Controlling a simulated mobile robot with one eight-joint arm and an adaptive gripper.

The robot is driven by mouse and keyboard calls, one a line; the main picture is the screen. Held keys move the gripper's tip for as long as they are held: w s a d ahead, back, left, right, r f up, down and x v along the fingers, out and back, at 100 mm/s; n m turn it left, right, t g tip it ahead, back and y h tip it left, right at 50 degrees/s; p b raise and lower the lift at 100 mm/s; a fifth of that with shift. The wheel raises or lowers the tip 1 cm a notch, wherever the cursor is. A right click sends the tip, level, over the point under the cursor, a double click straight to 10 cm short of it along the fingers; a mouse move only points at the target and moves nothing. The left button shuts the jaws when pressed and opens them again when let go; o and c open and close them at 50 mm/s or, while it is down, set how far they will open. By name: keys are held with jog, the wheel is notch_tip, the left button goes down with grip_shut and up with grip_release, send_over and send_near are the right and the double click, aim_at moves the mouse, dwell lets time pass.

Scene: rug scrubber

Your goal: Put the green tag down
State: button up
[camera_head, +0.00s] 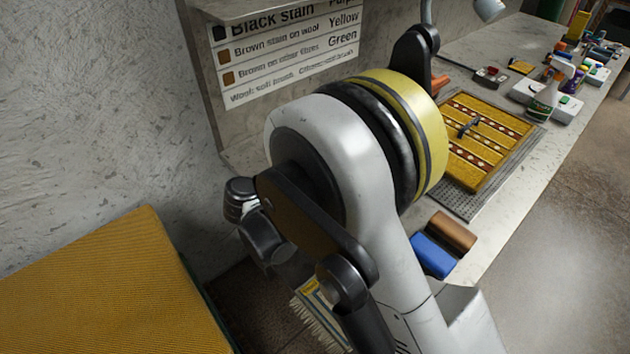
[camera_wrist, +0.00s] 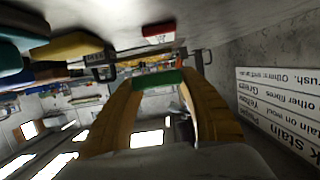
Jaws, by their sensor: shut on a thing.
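The green tag (camera_wrist: 158,79) shows in the wrist view as a flat green piece between the tips of my gripper (camera_wrist: 158,84). The gripper's two yellow-brown fingers are shut on it. The wrist picture is upside down, and the grey counter surface lies along its top. I cannot tell whether the tag touches the counter. In the head view my own arm fills the middle, and the gripper and the held tag are not clearly visible there.
A patterned yellow rug (camera_head: 475,140) lies on a grey grate on the counter. Blue (camera_head: 433,256) and brown (camera_head: 452,232) blocks lie near the front edge. A spray bottle (camera_head: 545,101) and several small items crowd the far end. A stain chart (camera_head: 285,60) hangs on the wall.

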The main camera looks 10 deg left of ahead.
jog(key=w+d+r+n+t+y+p, duration=0.1)
jog(key=w+d+r, duration=0.15)
jog(key=d, duration=0.45)
jog(key=w+d+r+n+t+y+p, duration=0.1)
jog(key=w+d+r, duration=0.1)
jog(key=d+r, duration=0.35)
jog(key=s+d+r+n+t+y, duration=0.1)
jog(key=s+d+r+n+y, duration=0.25)
jog(key=s+d, duration=0.45)
jog(key=w+a+f+m+g+h, duration=0.1)
jog(key=w+a+f+m+h, duration=0.1)
jog(key=a, duration=0.6)
jog(key=w+a+f+m+g+h, duration=0.2)
jog(key=w+a+f+m+h, duration=0.1)
jog(key=w+a+f, duration=0.2)
jog(key=a, duration=0.2)
jog(key=shift+a+f, duration=0.35)
jog(key=shift+f, duration=0.05)
jog(key=shift+w+m+h, duration=0.1)
jog(key=shift+m+h, duration=0.15)
